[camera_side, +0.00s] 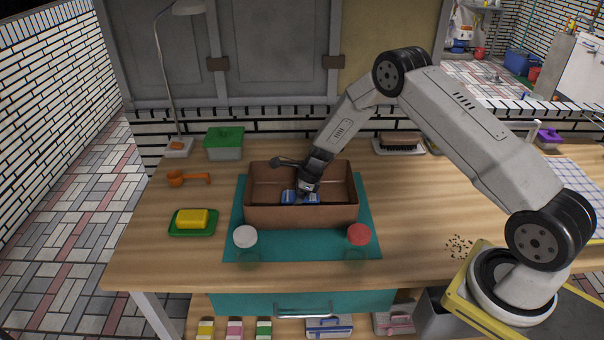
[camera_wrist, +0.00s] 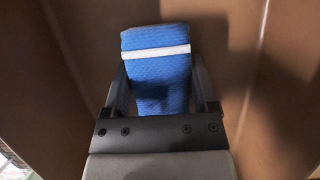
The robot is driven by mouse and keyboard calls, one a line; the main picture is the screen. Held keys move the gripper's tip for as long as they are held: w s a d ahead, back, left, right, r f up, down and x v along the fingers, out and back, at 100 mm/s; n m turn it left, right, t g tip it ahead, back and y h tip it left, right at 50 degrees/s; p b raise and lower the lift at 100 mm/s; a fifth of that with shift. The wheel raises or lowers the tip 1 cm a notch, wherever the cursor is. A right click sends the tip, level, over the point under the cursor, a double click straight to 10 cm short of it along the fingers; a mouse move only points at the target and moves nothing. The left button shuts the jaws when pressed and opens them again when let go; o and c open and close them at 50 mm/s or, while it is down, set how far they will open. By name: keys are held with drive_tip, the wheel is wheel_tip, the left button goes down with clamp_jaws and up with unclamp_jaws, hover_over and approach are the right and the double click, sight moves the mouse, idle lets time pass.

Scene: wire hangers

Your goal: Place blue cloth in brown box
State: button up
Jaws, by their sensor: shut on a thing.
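The brown box (camera_side: 300,216) stands open on a teal mat in the middle of the table. My gripper (camera_side: 303,194) reaches down into it from the upper right. The blue cloth (camera_side: 289,197) shows inside the box on both sides of the gripper. In the wrist view, the blue cloth (camera_wrist: 160,78) has a white stripe and sits between the two fingers of my gripper (camera_wrist: 161,90), which is shut on it. The box's brown walls (camera_wrist: 65,75) surround the cloth there. I cannot tell whether the cloth touches the box floor.
A jar with a white lid (camera_side: 245,237) and one with a red lid (camera_side: 358,235) stand before the box. A yellow sponge on a green dish (camera_side: 193,220), an orange scoop (camera_side: 187,178) and a green-lidded container (camera_side: 224,144) are left. The table right of the mat is largely clear.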

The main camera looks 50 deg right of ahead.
sight(312, 195)
drive_tip(key=shift+f, duration=0.15)
drive_tip(key=o, duration=1.1)
drive_tip(key=v, duration=1.2)
drive_tip(key=shift+r, duration=0.2)
drive_tip(key=shift+a, duration=0.1)
